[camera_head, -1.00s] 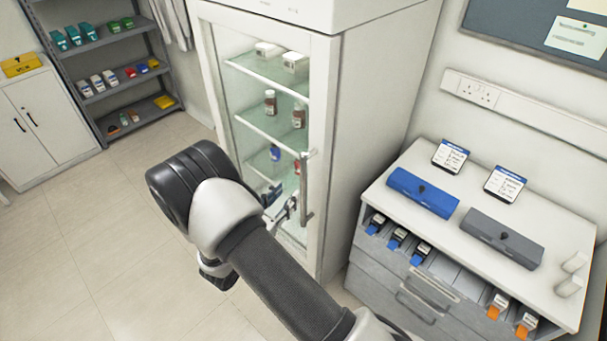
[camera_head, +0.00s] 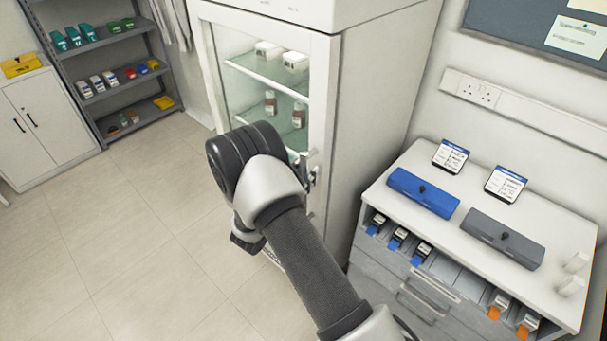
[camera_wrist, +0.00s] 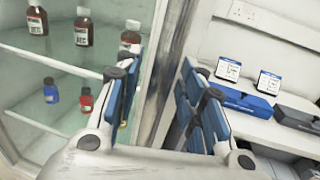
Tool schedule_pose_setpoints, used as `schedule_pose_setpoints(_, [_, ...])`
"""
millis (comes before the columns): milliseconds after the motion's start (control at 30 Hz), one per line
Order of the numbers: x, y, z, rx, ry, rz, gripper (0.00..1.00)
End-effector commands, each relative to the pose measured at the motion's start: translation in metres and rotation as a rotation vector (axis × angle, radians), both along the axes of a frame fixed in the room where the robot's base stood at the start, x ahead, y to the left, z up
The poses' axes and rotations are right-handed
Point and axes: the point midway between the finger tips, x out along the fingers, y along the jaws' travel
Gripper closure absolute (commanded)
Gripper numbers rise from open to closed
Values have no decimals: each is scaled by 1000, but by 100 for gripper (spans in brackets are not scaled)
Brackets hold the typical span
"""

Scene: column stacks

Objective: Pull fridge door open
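The white fridge (camera_head: 375,110) stands in the middle of the head view. Its glass-fronted door (camera_head: 320,100) looks shut. The door's upright grey handle (camera_head: 305,160) is mostly hidden behind my arm and gripper. My gripper (camera_head: 312,176) is at the handle side of the door. In the wrist view my gripper (camera_wrist: 160,108) is open, its two blue-padded fingers apart.
Brown bottles (camera_wrist: 83,27) stand on glass shelves inside the fridge. A white drawer cabinet (camera_head: 540,225) with a blue case (camera_head: 423,192) and a grey case (camera_head: 502,238) stands close on the right. The tiled floor (camera_head: 120,230) to the left is clear.

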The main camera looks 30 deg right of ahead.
Motion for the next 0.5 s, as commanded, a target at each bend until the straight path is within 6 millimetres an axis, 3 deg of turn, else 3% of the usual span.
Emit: schedule_pose_setpoints(500, [0,0,0,0,0,0,100])
